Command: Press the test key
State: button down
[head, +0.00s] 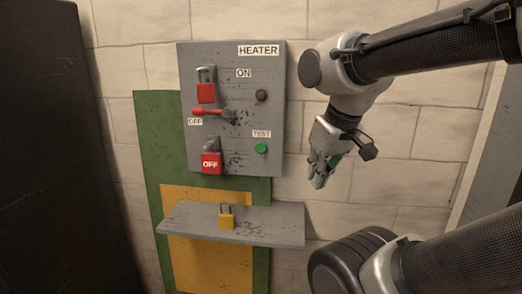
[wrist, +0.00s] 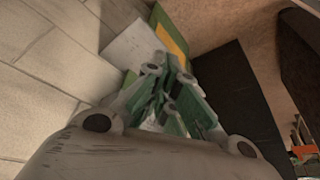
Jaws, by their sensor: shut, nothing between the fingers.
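The test key is a round green button (head: 261,148) under a "TEST" label, at the lower right of the grey heater panel (head: 222,100) in the head view. My gripper (head: 318,183) is shut and empty, to the right of the panel and a little lower than the button, apart from it. In the wrist view my gripper's fingers (wrist: 178,95) are together. The button cannot be made out in the wrist view.
A red handle (head: 207,111) lies beside the "OFF" label. Red padlocks (head: 206,92) (head: 211,162) hang on the panel. A dark round knob (head: 261,95) is above the button. A grey shelf (head: 275,225) with a yellow padlock (head: 226,217) juts out below.

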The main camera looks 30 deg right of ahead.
aim_at(260, 147)
jog(key=k+j+z, duration=0.1)
jog(key=z, duration=0.3)
jog(key=k+j+z, duration=0.15)
jog(key=j+z, duration=0.2)
jog(key=k+j+z, duration=0.1)
jog(key=z, duration=0.3)
